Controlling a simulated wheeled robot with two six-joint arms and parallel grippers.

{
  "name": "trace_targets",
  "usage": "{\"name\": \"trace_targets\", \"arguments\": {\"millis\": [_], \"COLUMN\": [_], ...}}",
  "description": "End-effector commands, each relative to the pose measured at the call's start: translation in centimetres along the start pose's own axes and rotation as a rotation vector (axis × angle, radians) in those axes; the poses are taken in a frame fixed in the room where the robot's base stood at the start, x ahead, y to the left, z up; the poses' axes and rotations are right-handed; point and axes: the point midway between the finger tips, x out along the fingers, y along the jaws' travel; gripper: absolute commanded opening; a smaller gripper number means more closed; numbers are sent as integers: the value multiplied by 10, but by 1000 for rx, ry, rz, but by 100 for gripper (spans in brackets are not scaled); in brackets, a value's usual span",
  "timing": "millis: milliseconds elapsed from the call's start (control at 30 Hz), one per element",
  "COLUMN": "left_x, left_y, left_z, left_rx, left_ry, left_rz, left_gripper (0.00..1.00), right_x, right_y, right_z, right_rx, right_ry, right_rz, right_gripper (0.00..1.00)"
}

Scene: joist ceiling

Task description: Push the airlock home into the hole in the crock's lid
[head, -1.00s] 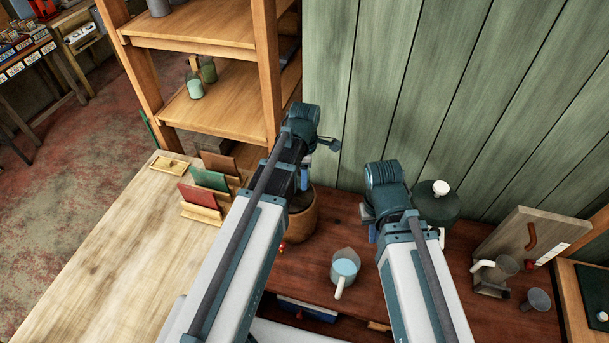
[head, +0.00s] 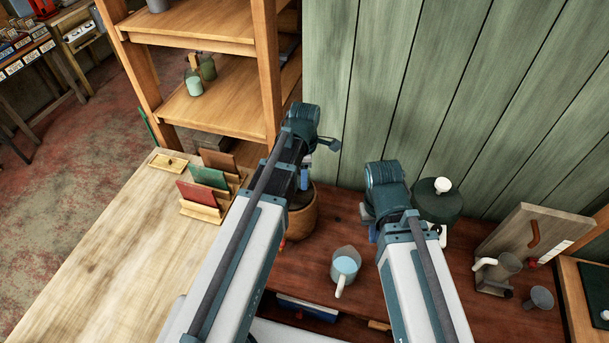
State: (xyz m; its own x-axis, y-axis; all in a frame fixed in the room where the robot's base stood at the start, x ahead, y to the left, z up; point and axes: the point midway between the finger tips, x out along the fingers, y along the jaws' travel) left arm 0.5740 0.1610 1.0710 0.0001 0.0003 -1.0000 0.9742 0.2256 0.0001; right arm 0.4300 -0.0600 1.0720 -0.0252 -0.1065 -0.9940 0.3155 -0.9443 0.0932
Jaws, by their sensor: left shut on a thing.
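The brown crock (head: 307,221) stands on the dark red-brown bench, partly hidden behind my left arm. Its dark lid shows only in part, and the hole in it cannot be made out. My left gripper (head: 304,178) points down right above the crock and is shut on the airlock. The airlock is mostly hidden by the gripper and arm, so I cannot tell whether it touches the lid. My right gripper (head: 374,234) hangs low over the bench, right of the crock. Its fingers are mostly hidden behind its own arm.
A jug of pale blue liquid (head: 345,266) stands between my arms. A dark green vessel with a white knob (head: 438,204) stands behind my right arm. Card holders (head: 205,212) stand on the pale table.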

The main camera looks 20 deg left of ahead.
Motion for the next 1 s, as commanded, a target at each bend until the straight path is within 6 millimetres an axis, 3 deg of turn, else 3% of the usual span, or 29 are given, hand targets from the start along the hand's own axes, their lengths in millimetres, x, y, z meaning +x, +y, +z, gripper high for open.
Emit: {"name": "trace_targets", "arguments": {"millis": [567, 600, 767, 1000], "left_x": [7, 6, 6, 6], "left_y": [0, 0, 0, 0], "left_z": [0, 0, 0, 0], "left_rx": [0, 0, 0, 0], "left_ry": [0, 0, 0, 0], "left_rz": [0, 0, 0, 0], "left_gripper": [0, 57, 85, 85], "right_x": [7, 6, 6, 6], "right_y": [-1, -1, -1, -1], "right_z": [0, 0, 0, 0], "right_rx": [0, 0, 0, 0], "right_ry": [0, 0, 0, 0], "right_rz": [0, 0, 0, 0], "right_gripper": [0, 0, 0, 0]}}
